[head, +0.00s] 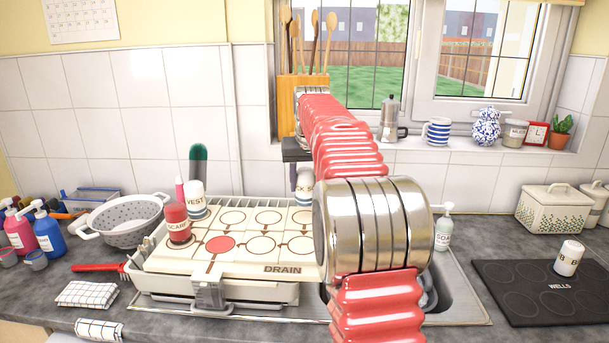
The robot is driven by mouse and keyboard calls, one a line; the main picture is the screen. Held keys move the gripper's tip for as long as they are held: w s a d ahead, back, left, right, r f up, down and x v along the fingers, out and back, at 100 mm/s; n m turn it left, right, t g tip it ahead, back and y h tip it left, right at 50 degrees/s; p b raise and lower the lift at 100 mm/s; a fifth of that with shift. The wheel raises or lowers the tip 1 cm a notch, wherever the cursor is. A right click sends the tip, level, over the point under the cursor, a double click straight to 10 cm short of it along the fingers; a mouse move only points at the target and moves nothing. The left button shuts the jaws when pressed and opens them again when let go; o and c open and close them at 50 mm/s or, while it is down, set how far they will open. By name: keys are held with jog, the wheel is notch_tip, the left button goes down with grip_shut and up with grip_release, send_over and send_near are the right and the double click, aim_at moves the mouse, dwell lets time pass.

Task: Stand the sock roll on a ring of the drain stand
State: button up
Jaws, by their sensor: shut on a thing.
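The drain stand (262,257) is a cream slab marked DRAIN, with several dark-outlined rings and one filled red ring (220,244). The red SCARF roll (178,224) stands at its left, with the white VEST roll (195,202) just behind. My gripper (299,168) is above the slab's back right part, shut on a pale roll with blue-grey marks, seemingly the sock roll (304,187). The roll hangs upright. Its label cannot be read, and my arm hides the slab's right end. I cannot tell whether the roll's base touches anything.
A grey colander (125,222) and a red-handled fork (97,267) are left of the stand. The sink (460,292) with a soap bottle (444,230) lies right, partly behind my arm. A black WELLS board (540,300) bears a white roll (568,258). Several front rings are bare.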

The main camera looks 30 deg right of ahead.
aim_at(305, 195)
jog(key=shift+f, duration=1.7)
jog(key=shift+f, duration=0.5)
jog(key=o, duration=1.3)
jog(key=shift+c, duration=0.2)
jog(key=shift+r, duration=0.1)
jog(key=shift+r, duration=6.35)
jog(key=shift+a, duration=0.1)
